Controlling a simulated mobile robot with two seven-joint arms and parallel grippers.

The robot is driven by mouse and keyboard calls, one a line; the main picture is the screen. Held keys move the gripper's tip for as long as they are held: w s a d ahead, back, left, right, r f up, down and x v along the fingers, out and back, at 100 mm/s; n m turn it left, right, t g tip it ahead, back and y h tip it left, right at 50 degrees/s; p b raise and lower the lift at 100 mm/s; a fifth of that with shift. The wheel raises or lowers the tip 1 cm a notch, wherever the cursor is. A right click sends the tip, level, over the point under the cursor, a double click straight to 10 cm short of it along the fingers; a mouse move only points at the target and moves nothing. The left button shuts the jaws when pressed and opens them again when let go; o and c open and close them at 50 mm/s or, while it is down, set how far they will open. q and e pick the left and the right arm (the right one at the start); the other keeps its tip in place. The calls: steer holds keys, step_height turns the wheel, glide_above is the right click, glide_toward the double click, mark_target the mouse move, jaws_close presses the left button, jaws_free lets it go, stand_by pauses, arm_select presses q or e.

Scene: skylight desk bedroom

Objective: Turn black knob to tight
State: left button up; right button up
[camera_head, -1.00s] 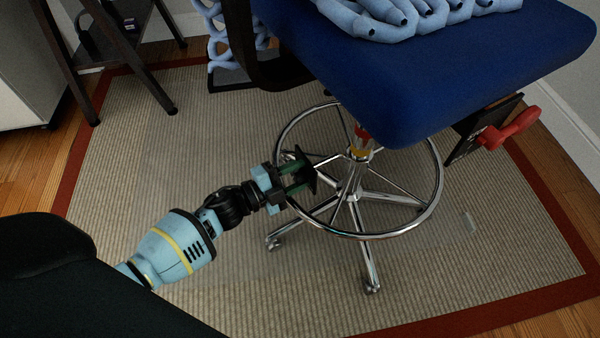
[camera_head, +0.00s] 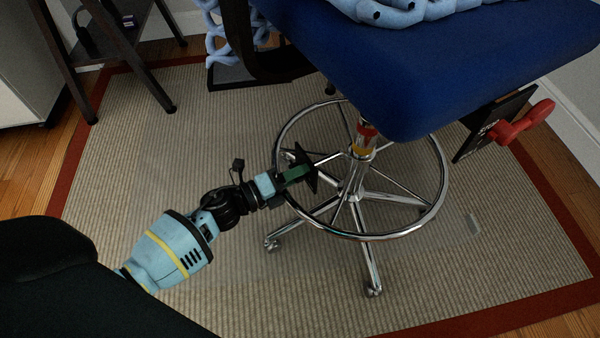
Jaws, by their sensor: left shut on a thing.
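The black knob (camera_head: 302,158) is a dark, flat-looking piece at the left side of the chrome foot ring (camera_head: 437,190) under the blue chair. My left gripper (camera_head: 298,174) reaches in from the lower left. Its green fingers are closed together on the black piece, which sticks out above and below them. The fingers hide the middle of the piece, and I cannot tell how it joins the ring. My right gripper is not in view.
The blue seat (camera_head: 440,80) overhangs the ring at upper right, with a light-blue chunky item (camera_head: 405,14) on it. A red object (camera_head: 522,122) is at the right. A dark stand (camera_head: 120,62) is at upper left. The rug (camera_head: 190,120) around the chair is mostly clear.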

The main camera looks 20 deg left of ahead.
arm_select(q)
steer(key=shift+w+a+r+m, duration=0.25)
steer(key=shift+w+r+m, duration=0.05)
steer(key=shift+r, duration=0.15)
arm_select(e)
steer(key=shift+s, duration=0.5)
arm_select(q)
steer(key=o, duration=1)
steer(key=shift+s, duration=0.1)
steer(key=shift+c, duration=0.2)
steer(key=shift+f, duration=0.15)
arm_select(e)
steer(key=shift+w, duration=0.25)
arm_select(q)
steer(key=shift+s, duration=0.1)
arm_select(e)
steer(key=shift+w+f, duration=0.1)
arm_select(q)
steer(key=shift+s, duration=0.15)
steer(key=p+v, duration=0.2)
steer(key=v, duration=0.5)
steer(key=shift+s+a, duration=0.15)
steer(key=shift+a, duration=0.05)
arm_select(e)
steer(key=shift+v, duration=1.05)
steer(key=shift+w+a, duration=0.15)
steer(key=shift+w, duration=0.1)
